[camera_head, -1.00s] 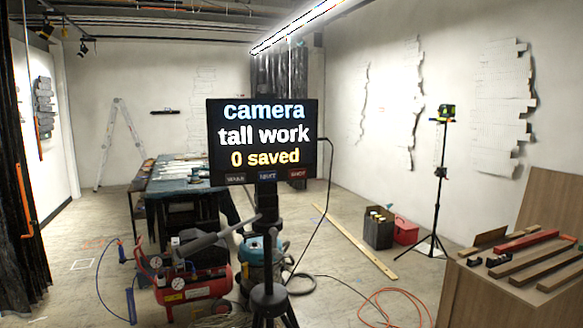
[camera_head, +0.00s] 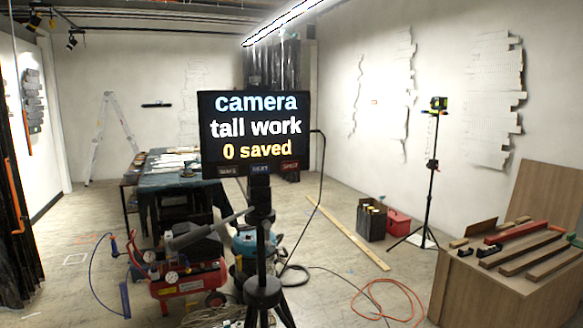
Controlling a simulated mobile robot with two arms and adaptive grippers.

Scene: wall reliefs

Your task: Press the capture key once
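A black camera screen (camera_head: 205,110) stands on a dark tripod (camera_head: 262,292) in the middle of the head view. It reads "camera", "tall work" and "0 saved". Under the text is a row of three small keys: a dark grey one (camera_head: 227,171) at left, a dark blue one (camera_head: 259,169) in the middle that seems to read "NEXT", and a dark red one (camera_head: 290,166) at right that seems to read "SHOT". Nothing touches the screen or keys. Neither of my grippers shows.
A work table (camera_head: 172,182) and a red compressor (camera_head: 190,283) stand behind the tripod at left. An orange hose (camera_head: 392,284) lies on the floor at right, before a wooden bench (camera_head: 500,285). A laser stand (camera_head: 432,190) is by the right wall. White reliefs (camera_head: 495,100) hang there.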

